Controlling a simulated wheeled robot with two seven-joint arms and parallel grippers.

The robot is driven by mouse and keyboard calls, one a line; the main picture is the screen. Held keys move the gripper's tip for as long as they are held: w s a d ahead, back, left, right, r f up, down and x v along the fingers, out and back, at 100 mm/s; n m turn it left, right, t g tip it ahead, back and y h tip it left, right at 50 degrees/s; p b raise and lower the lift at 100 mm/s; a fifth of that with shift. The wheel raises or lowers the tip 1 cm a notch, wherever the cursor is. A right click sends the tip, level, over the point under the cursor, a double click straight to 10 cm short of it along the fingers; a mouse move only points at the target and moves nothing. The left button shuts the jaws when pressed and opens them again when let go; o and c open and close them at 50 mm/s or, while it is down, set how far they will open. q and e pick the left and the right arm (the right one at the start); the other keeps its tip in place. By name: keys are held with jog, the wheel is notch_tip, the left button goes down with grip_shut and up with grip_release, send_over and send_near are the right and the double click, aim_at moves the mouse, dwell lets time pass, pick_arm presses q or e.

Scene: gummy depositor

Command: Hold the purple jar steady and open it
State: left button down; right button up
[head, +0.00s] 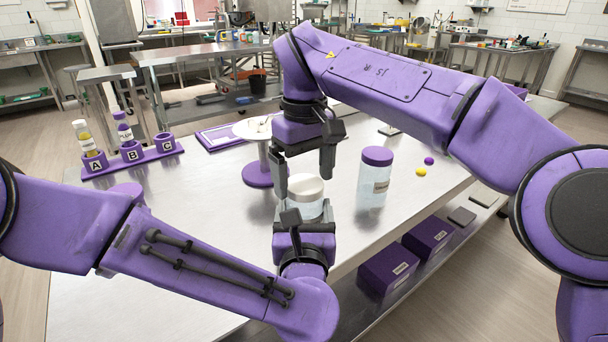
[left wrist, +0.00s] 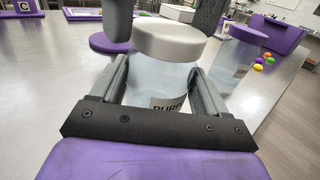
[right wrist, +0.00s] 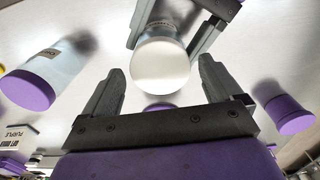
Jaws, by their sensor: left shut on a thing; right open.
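The jar with a white lid (head: 305,187) stands on the steel table; its clear body (left wrist: 160,82) bears a label whose visible letters read "PUR". My left gripper (head: 302,212) is shut on the jar's body, a finger on each side below the lid. My right gripper (head: 303,178) is open and points down over the jar. In the right wrist view the white lid (right wrist: 160,65) shows ahead of and between its spread fingertips; I cannot tell whether they touch it. The lid sits on the jar.
A second clear jar with a purple lid (head: 377,157) stands to the right, near a purple ball (head: 429,160) and a yellow ball (head: 421,172). A round pedestal (head: 258,176) stands behind. A rack labelled A, B, C (head: 133,157) is at left. Purple bins (head: 388,272) sit below the table's right edge.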

jog(key=shift+f, duration=0.35)
